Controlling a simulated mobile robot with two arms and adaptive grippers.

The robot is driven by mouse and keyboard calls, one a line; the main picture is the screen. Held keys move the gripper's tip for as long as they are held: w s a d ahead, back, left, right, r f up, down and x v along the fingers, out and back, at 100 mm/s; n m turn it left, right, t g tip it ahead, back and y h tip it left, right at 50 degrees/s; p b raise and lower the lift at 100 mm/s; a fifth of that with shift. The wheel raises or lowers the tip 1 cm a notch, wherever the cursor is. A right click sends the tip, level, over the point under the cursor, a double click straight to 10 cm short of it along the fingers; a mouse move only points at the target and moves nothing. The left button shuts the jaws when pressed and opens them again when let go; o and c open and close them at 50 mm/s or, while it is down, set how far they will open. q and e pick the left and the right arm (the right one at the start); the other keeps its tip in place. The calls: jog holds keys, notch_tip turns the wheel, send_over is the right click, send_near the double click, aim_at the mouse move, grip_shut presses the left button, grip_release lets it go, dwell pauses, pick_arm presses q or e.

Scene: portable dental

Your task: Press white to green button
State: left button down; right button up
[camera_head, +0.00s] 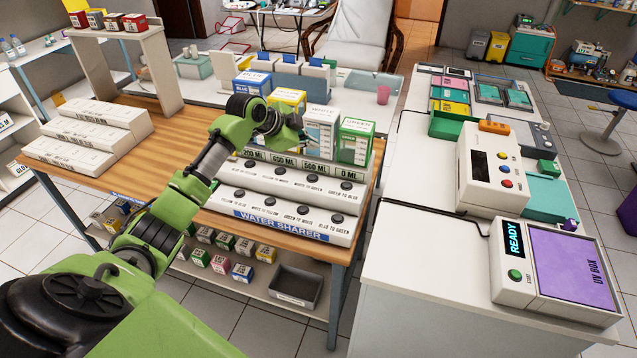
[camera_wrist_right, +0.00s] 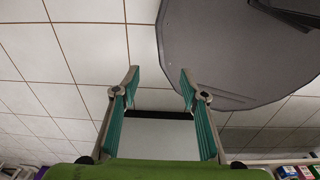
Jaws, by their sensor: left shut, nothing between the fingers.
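The water sharer (camera_head: 290,232) is a white stepped panel on the wooden table, with two rows of dark round buttons. The white to green button (camera_head: 315,178) is third from the left in the upper row, above its label. Blue, yellow, white (camera_head: 320,128) and green (camera_head: 355,140) containers stand behind the panel, above volume displays. My left gripper (camera_head: 301,128) is shut and empty, in front of the white and yellow containers in the picture and above the button rows. Its fingertips are small and partly hard to see. My right gripper (camera_wrist_right: 158,75) is open and empty in the right wrist view.
White stepped blocks (camera_head: 95,135) lie on the table's left part. A white counter on the right bears a device with coloured buttons (camera_head: 490,168) and a UV box (camera_head: 555,262). A grey bin (camera_head: 290,287) and small boxes sit on the lower shelf.

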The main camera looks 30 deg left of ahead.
pick_arm(q)
jog(key=b, duration=0.7)
send_near(320, 173)
jog(key=w, duration=0.3)
jog(key=shift+d+f, duration=0.2)
jog(key=shift+d, duration=0.1)
jog(key=shift+f, duration=1)
pick_arm(e)
notch_tip(320, 173, down, 7)
jog(key=w, duration=0.1)
jog(key=shift+w+f, duration=0.1)
pick_arm(q)
jog(key=shift+f, duration=0.15)
jog(key=shift+f, duration=0.3)
